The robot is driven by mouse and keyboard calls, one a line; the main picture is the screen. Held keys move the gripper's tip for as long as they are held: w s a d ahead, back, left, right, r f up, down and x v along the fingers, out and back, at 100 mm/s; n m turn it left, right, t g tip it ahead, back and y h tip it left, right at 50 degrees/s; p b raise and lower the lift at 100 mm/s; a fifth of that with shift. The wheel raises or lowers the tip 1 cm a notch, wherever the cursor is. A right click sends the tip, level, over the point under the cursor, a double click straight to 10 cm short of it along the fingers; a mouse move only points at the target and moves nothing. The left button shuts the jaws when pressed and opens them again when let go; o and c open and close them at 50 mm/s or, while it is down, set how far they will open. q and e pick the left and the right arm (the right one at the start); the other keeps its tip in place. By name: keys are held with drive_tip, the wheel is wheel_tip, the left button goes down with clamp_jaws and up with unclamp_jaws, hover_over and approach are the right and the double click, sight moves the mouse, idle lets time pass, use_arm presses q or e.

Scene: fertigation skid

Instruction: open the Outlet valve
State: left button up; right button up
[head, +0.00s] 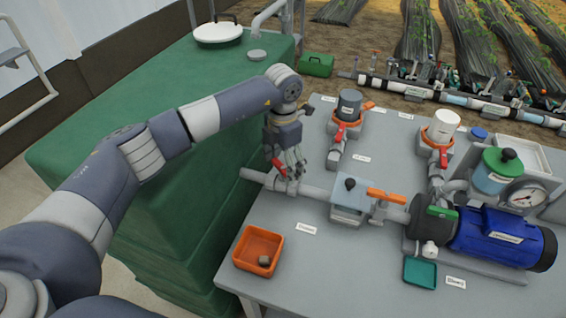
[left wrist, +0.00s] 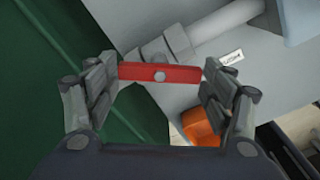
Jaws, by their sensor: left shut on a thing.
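A red lever handle (left wrist: 160,74) sits on a grey valve body on the pipe (left wrist: 215,30) at the table's left edge. In the head view the red handle (head: 279,167) is partly covered by my left gripper (head: 288,165). In the left wrist view my left gripper (left wrist: 160,78) has one finger at each end of the handle, shut on it. The handle lies at a slant to the pipe, with its centre bolt showing between the fingers. A small label (left wrist: 232,57) stands near this pipe; its text is too small to read surely. My right gripper is not in view.
Two other red-handled valves (head: 339,134) (head: 443,158) stand under the filters. An orange-handled valve (head: 386,196) sits by the blue pump (head: 500,236). An orange tray (head: 258,250) lies on the near left of the table. A green tank (head: 120,130) stands left.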

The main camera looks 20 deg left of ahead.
sight(283, 168)
use_arm(q)
drive_tip(key=n, duration=0.3)
drive_tip(key=shift+f+b, duration=0.1)
drive_tip(key=shift+b, duration=0.3)
drive_tip(key=shift+n+b, duration=0.3)
drive_tip(key=shift+n, duration=1.7)
drive_tip(key=o, duration=1.1)
drive_tip(key=shift+c, duration=0.2)
drive_tip(key=shift+r, duration=0.6)
wheel_tip(283, 168, up, 11)
drive_tip(key=shift+f, duration=0.1)
